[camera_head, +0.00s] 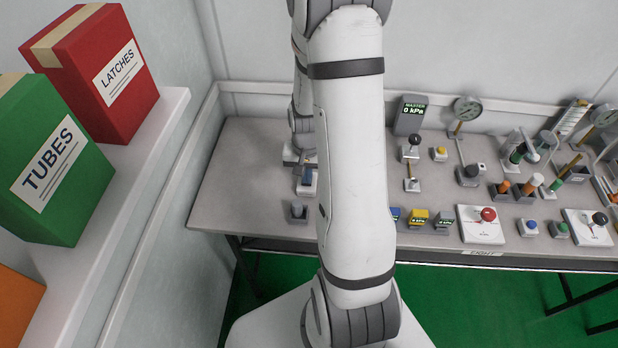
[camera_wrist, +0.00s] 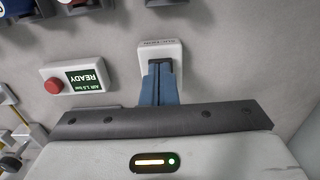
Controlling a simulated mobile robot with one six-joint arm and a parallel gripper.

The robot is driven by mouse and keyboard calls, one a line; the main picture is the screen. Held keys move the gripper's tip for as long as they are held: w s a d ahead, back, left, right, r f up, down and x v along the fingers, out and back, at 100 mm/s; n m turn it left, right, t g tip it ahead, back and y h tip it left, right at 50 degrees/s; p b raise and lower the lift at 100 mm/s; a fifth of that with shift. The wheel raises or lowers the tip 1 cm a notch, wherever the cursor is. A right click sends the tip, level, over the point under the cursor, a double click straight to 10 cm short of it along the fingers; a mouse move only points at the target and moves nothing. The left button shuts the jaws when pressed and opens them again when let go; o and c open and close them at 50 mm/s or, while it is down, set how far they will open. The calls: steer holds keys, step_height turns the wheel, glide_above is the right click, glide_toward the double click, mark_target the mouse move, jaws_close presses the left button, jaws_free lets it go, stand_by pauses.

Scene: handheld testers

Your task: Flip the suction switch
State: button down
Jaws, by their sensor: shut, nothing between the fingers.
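A small white switch plate (camera_wrist: 174,49) with a dark rocker shows in the wrist view; its small label is upside down and hard to read. My gripper (camera_wrist: 158,70) has blue fingers, shut together with nothing between them. Their tips overlap the dark rocker in the picture and hide most of it; whether they touch it I cannot tell. In the head view the gripper end is mostly hidden behind my arm, near a small white plate (camera_head: 307,187) on the left part of the bench.
Beside the switch is a white plate (camera_wrist: 78,80) with a red button and a READY display. The bench (camera_head: 245,165) holds gauges, knobs and a MASTER display (camera_head: 411,113) reading 0 kPa to the right. Red (camera_head: 92,70) and green (camera_head: 50,160) boxes stand on the left shelf.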

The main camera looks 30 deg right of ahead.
steer(key=shift+f, duration=0.35)
steer(key=shift+r, duration=0.15)
steer(key=shift+r+p, duration=2.2)
steer(key=shift+r, duration=1.25)
steer(key=s+a+r+n+t, duration=0.1)
steer(key=s+a+r+n, duration=0.2)
steer(key=r, duration=0.8)
steer(key=s+a+r+n+t, duration=0.2)
steer(key=s+a+r+n, duration=0.1)
steer(key=s+a+r, duration=0.5)
step_height(320, 180, up, 3)
steer(key=shift+s+a+n, duration=0.25)
steer(key=shift+s+n, duration=0.15)
steer(key=shift+s, duration=0.3)
